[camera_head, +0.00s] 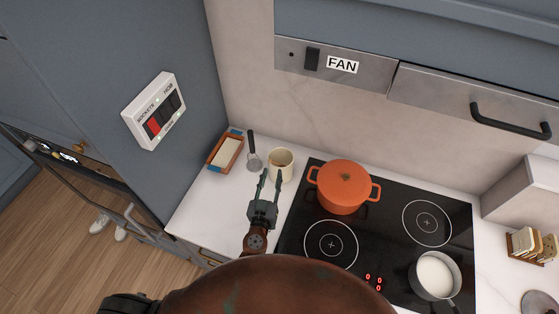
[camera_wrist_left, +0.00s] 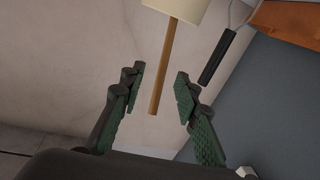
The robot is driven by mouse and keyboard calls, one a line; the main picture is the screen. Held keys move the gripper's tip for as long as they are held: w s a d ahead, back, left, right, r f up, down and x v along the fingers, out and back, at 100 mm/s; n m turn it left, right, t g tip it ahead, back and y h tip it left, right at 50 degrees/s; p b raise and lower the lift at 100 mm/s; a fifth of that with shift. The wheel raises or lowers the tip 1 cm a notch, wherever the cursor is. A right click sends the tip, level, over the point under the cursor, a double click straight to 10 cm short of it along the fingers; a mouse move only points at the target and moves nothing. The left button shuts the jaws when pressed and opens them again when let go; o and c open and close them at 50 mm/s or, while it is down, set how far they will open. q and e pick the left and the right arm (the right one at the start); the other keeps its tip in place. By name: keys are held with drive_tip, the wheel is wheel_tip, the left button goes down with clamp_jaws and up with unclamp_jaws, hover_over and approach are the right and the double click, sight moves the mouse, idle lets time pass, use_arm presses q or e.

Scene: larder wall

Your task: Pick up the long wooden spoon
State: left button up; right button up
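The long wooden spoon shows in the left wrist view as a thin brown wooden handle (camera_wrist_left: 163,80) sticking out of a cream crock (camera_wrist_left: 178,8). The crock (camera_head: 281,165) stands on the white counter in the head view, left of the hob; I cannot make out the spoon clearly there. My left gripper (camera_head: 270,178) is open just in front of the crock. In the left wrist view its green-padded fingers (camera_wrist_left: 160,84) stand on either side of the handle, with gaps on both sides. The spoon's head is hidden. My right gripper is not in view.
A black-handled utensil (camera_head: 252,150) lies left of the crock, beside a terracotta dish (camera_head: 216,159). An orange pot (camera_head: 342,190) stands close on the right, on the black hob (camera_head: 375,224). A saucepan (camera_head: 436,292) of white liquid sits at the front right.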

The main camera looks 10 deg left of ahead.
sight(274, 163)
use_arm(q)
drive_tip(key=w+p, duration=0.1)
drive_tip(key=w, duration=0.2)
drive_tip(key=w+p, duration=0.1)
drive_tip(key=w, duration=0.2)
drive_tip(key=shift+w+a+f+p, duration=0.15)
drive_tip(key=shift+p, duration=0.25)
drive_tip(key=shift+w, duration=0.3)
drive_tip(key=shift+f, duration=0.1)
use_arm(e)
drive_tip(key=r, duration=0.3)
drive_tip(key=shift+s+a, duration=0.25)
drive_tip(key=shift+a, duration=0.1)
use_arm(q)
drive_tip(key=shift+c, duration=0.7)
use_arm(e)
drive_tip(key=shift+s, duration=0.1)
use_arm(q)
drive_tip(key=c, duration=0.7)
clamp_jaws()
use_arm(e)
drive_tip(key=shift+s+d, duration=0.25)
